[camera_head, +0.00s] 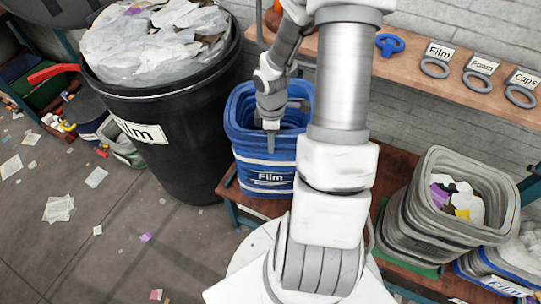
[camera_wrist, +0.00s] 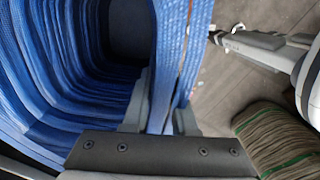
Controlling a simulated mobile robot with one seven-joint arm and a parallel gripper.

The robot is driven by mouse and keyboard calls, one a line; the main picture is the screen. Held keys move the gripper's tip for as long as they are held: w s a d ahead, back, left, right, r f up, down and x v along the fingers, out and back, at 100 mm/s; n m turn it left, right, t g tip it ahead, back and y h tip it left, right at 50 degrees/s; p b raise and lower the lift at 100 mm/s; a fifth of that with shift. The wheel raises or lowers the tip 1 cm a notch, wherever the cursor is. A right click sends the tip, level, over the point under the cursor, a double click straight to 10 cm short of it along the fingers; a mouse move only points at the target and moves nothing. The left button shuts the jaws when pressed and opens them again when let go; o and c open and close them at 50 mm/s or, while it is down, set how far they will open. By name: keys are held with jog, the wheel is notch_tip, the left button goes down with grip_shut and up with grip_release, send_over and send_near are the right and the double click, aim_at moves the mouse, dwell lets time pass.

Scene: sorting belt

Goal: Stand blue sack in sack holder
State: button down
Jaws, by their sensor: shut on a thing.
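In the wrist view the fingers of my gripper (camera_wrist: 160,118) stand on either side of the blue sack's rim (camera_wrist: 172,60), and the sack's inside shows to the left. The sack appears to be on or just above a brown wooden surface; I cannot tell if its base touches. I cannot single out a sack holder with certainty.
A black bin (camera_head: 165,120) marked "Film" stands close left of the sack. A grey sack (camera_head: 450,205) with scraps is at right. A wooden shelf (camera_head: 440,62) with labelled rings and a blue tool (camera_head: 389,44) runs along the wall. Paper scraps litter the floor.

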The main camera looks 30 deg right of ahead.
notch_tip(320, 180, down, 4)
jog(key=shift+f+b, duration=0.1)
jog(key=shift+b, duration=0.45)
jog(key=c, duration=0.7)
grip_release()
jog(key=shift+f, duration=0.1)
notch_tip(320, 180, up, 12)
jog(key=p, duration=0.3)
jog(key=shift+p, duration=0.4)
